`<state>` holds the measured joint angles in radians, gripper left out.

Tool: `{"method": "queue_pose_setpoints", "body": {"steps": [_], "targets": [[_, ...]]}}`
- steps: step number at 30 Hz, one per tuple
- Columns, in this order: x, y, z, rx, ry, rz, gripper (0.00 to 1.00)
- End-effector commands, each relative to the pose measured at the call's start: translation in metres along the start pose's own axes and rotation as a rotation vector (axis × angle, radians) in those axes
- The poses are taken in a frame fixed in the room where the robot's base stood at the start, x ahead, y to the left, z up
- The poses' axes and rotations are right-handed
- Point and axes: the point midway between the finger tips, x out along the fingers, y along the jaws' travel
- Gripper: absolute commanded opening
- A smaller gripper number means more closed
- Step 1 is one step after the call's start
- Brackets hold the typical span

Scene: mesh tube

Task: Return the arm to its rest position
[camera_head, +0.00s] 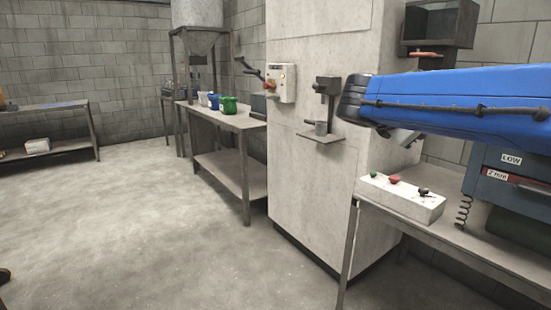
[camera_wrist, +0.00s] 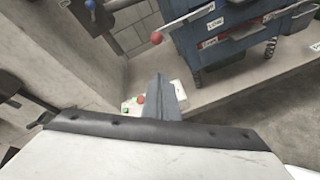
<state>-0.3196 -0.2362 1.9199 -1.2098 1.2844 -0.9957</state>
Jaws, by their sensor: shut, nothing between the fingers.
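My gripper (camera_wrist: 161,92) shows in the wrist view as a narrow grey shape with its fingers together and nothing between them. It stands in front of a white control box (camera_wrist: 129,106), hiding part of it. Whether it touches the box cannot be told. In the head view my blue arm (camera_head: 455,95) reaches in from the right edge, above the bench. A grey part under its end may belong to the gripper, but most of that is hidden behind the arm.
The control box (camera_head: 400,198) with green, red and black knobs lies on the right bench (camera_head: 380,199). A pale pillar (camera_head: 310,160) with a wall box (camera_head: 281,84) is left of the arm. The floor (camera_head: 150,230) at left is clear.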

Motion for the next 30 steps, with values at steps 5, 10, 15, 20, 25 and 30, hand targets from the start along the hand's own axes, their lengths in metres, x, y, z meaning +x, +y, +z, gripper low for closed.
{"method": "queue_pose_setpoints", "body": {"steps": [5, 10, 15, 20, 25, 30], "targets": [[0.005, -0.103, -0.029, 0.31, 0.189, -0.155, 0.0], [-0.007, -0.19, -0.068, 0.632, 0.337, -0.333, 0.0], [-0.031, -0.265, -0.112, 0.973, 0.449, -0.538, 0.0], [-0.058, -0.32, -0.152, 1.288, 0.517, -0.741, 0.0], [-0.08, -0.353, -0.183, 1.53, 0.548, -0.908, 0.0], [-0.089, -0.363, -0.196, 1.631, 0.557, -0.982, 0.0]]}}
